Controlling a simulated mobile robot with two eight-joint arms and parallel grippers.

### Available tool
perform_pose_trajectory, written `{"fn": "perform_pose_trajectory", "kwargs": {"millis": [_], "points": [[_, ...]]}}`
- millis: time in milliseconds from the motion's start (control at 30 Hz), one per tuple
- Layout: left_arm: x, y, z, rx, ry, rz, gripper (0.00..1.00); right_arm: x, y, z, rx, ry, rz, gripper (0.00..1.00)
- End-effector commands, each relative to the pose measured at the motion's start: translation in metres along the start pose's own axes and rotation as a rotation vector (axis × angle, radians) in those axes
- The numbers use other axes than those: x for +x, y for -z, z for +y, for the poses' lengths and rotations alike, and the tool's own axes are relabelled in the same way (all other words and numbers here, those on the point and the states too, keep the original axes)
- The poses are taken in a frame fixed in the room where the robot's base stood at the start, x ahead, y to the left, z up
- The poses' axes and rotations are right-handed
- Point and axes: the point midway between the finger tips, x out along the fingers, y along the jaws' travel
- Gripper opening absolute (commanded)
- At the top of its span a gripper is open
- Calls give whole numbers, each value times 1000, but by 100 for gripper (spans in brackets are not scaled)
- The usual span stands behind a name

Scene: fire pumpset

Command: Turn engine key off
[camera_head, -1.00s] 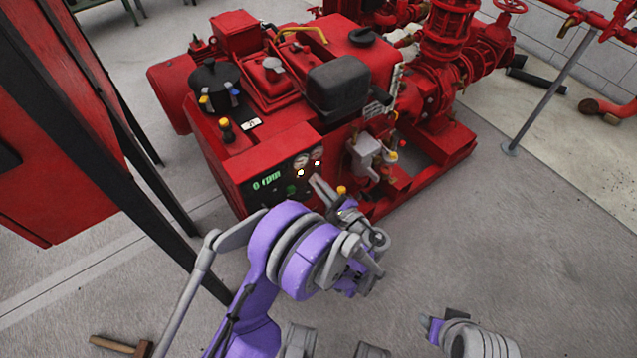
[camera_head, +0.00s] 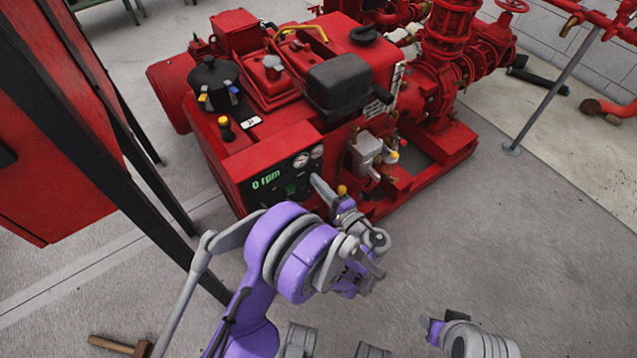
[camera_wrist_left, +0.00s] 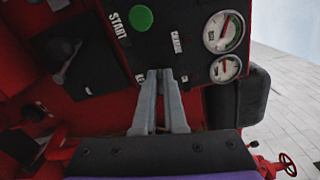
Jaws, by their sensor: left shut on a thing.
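The engine's black control panel (camera_head: 262,184) is on the red engine's near face, with a green "0 rpm" display. The left wrist view shows it close up, with a green start button (camera_wrist_left: 141,18), a "CHARGE" label and two round gauges (camera_wrist_left: 224,31). My left gripper (camera_wrist_left: 160,74) has its grey fingers together against the panel below the start button, shut on the engine key. The key is hidden between the fingertips. In the head view the left gripper (camera_head: 320,188) reaches the panel's lower right.
The red engine (camera_head: 290,85) and pump fill the top middle. A red cabinet (camera_head: 50,120) with black posts stands at left. A hammer (camera_head: 120,346) lies on the floor at bottom left. The floor at right is mostly clear, with a thin grey post (camera_head: 555,85).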

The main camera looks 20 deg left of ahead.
Motion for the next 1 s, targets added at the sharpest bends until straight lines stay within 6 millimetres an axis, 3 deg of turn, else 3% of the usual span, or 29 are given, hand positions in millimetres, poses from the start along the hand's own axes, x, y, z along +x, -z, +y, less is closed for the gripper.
{"fn": "perform_pose_trajectory", "kwargs": {"millis": [400,933,1000], "points": [[0,0,1,-191,-1,1,0,2,0,0,0,0,-1,50],[0,1,1,-218,-1,1,0,2,0,0,0,0,-1,50],[0,1,1,-218,-1,1,18,2,0,0,0,0,-1,50]]}}
